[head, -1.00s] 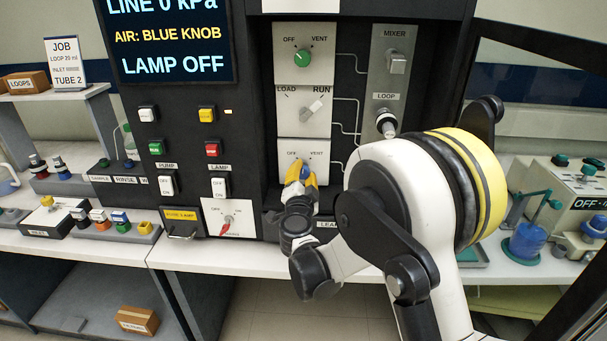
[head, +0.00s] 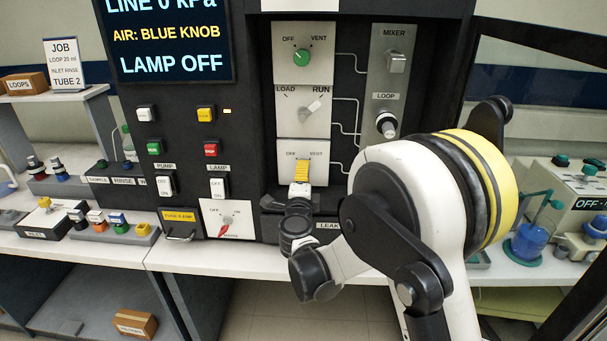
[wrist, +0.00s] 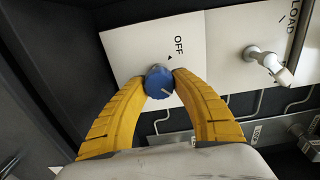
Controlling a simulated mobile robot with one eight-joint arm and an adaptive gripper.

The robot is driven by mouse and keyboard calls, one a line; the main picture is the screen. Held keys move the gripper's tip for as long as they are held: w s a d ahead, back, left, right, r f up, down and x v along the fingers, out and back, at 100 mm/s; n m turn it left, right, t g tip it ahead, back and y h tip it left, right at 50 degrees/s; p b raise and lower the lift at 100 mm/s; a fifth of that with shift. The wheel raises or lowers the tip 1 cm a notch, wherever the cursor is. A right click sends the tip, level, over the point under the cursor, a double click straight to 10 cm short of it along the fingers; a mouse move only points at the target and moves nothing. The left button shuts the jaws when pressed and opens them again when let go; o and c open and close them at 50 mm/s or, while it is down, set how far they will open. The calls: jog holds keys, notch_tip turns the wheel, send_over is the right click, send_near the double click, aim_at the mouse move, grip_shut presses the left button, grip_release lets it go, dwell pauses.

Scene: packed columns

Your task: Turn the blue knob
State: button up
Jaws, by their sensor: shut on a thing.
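The blue knob (wrist: 157,83) sits on a white plate (wrist: 135,50) with an OFF label and a small black triangle. My gripper (wrist: 159,80) has its two yellow fingers closed around the knob, one tip on each side. The knob's pale mark points to the lower right in the wrist view, away from OFF. The screen (head: 170,40) reads "AIR: BLUE KNOB" and "LINE 0 kPa".
Above are a LOAD/RUN plate with a white lever (head: 315,104) and a green knob (head: 302,57). A LOOP fitting (head: 386,124) stands to the right. The red-pointer dial (head: 228,219) is left of my gripper. Dark recess walls stand close around the plate.

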dwell(0.5)
jog(key=o, duration=1.2)
jog(key=s, duration=1.2)
jog(key=shift+a, duration=0.2)
